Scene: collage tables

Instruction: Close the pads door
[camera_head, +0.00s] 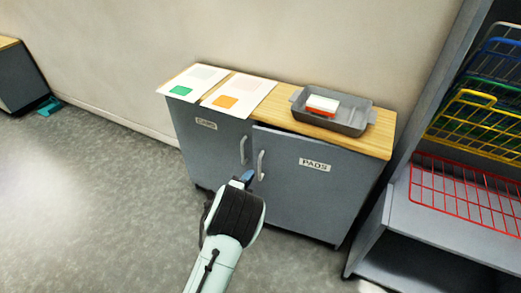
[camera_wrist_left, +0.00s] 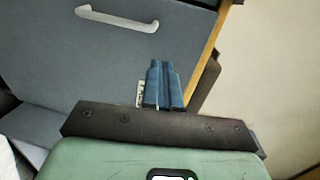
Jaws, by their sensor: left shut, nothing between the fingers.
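The pads door (camera_head: 315,180) is the grey right-hand door of the cabinet, with a PADS label and a pale upright handle (camera_head: 261,165) near its left edge. It stands slightly ajar, with a dark gap along its top left under the wooden top. My left gripper (camera_head: 248,176) is shut and empty in front of the door, by the lower end of the handle; I cannot tell whether it touches. In the left wrist view, the blue fingers (camera_wrist_left: 162,84) are together before a grey door panel, partly covering a small label. A handle (camera_wrist_left: 117,19) shows beyond them. My right gripper is out of view.
The left-hand door (camera_head: 205,150) looks flush. On the wooden top lie two cards with green and orange squares and a grey tray (camera_head: 350,124) holding a red and white block. A rack with coloured wire baskets (camera_head: 470,195) stands to the right.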

